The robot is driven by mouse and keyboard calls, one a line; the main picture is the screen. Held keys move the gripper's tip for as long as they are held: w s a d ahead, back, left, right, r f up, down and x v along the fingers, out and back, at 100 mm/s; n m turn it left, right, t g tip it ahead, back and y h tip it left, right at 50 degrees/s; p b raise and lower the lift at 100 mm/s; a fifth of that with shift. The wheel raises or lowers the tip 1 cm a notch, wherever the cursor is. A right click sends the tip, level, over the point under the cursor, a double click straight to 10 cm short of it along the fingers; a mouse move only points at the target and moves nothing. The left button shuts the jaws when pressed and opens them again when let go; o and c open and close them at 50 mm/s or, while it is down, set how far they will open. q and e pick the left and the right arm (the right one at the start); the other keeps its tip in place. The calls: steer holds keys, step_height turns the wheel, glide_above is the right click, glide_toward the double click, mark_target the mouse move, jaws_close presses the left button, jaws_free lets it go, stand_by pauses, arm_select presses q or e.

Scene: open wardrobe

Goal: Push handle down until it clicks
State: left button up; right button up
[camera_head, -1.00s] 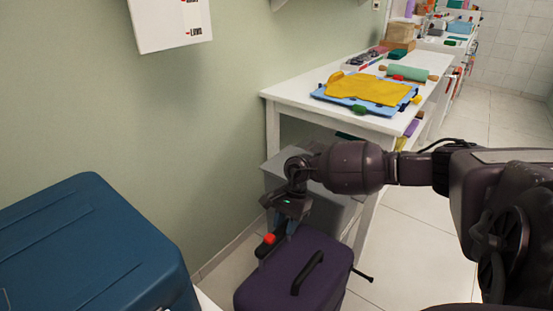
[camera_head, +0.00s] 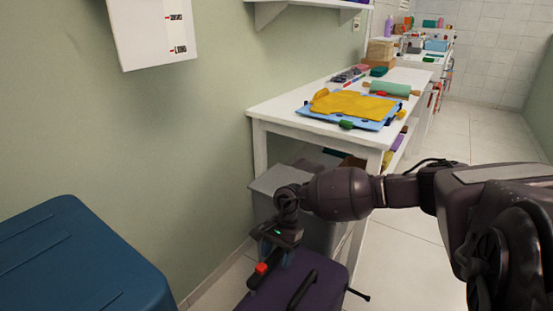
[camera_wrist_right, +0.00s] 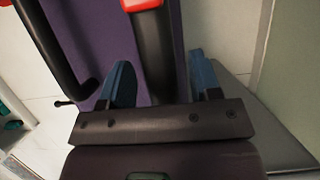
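A purple suitcase (camera_head: 325,272) stands below the white table, with its black handle bar (camera_wrist_right: 153,55) and a red part (camera_head: 261,268) at its upper left. In the right wrist view the red part (camera_wrist_right: 141,4) is at the top edge. My right gripper (camera_wrist_right: 162,82) has its two blue fingers apart, one on each side of the black bar. Gaps show between bar and fingers, so it is not clamped. In the head view the right gripper (camera_head: 276,248) is just above the handle. The handle's lower end is hidden. My left gripper is not in view.
A second black grip (camera_head: 302,290) lies on the suitcase top. A blue box (camera_head: 75,255) stands at the left. Tiled floor (camera_head: 400,240) is clear at the right.

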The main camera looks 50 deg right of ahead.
steer(key=shift+w+d+r, duration=0.1)
steer(key=shift+d+r, duration=0.05)
steer(key=shift+r, duration=0.25)
arm_select(q)
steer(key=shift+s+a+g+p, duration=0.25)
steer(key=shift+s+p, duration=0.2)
steer(key=shift+p, duration=0.8)
arm_select(e)
steer(key=v, duration=1)
steer(key=shift+d, duration=0.1)
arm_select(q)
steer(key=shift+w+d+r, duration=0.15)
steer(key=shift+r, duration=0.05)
